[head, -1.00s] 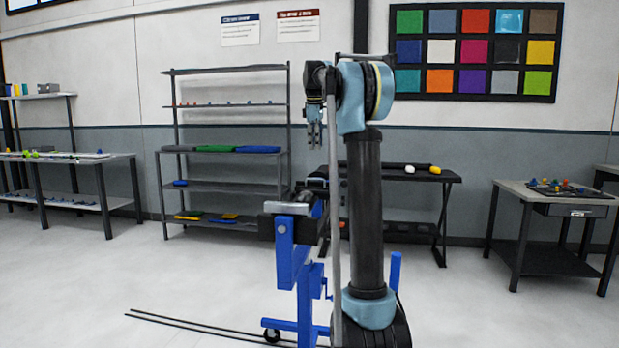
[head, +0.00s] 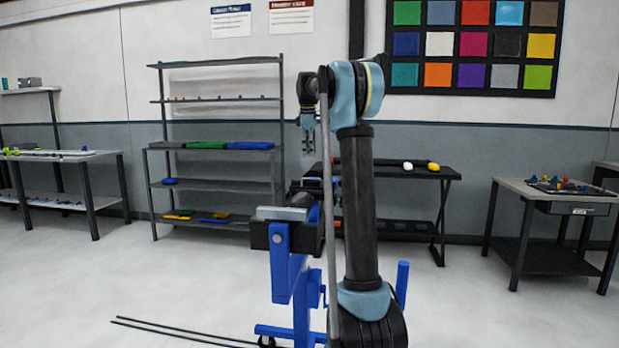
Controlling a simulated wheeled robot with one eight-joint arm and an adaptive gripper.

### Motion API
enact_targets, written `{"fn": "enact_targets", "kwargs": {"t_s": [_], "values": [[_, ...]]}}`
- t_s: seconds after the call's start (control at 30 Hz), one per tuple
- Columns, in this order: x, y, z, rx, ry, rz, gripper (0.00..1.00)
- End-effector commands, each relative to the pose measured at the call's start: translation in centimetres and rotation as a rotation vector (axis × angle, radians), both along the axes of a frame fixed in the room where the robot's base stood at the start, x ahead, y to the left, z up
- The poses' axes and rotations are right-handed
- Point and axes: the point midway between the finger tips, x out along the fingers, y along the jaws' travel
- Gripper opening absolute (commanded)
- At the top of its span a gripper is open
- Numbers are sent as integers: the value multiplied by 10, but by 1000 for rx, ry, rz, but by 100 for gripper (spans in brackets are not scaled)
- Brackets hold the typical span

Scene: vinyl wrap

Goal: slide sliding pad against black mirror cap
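My gripper (head: 308,143) hangs at the end of my raised arm, fingers pointing down. A narrow gap shows between the fingers, and I see nothing held. It appears in front of the gap between the shelf rack and the black bench. I cannot make out the black mirror cap. A white rounded piece (head: 408,166) and a yellow rounded piece (head: 433,167) lie on the black bench (head: 400,176), whose left part is behind my arm. I cannot pick out the sliding pad; small items on the tables are too small to tell.
Side tables stand left (head: 75,155) and right (head: 510,185). Floor at left and right is clear.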

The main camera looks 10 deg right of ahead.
Motion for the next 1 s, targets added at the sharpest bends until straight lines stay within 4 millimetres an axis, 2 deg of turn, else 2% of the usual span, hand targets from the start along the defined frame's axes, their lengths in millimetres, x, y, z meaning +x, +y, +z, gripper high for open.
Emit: {"fn": "enact_targets", "kwargs": {"t_s": [0.4,0.6,0.8,1.0], "values": [[14,-3,-73,0,0,1,30],[19,-4,-99,0,0,1,30],[21,-5,-112,0,0,1,30],[21,-5,-113,0,0,1,30]]}}
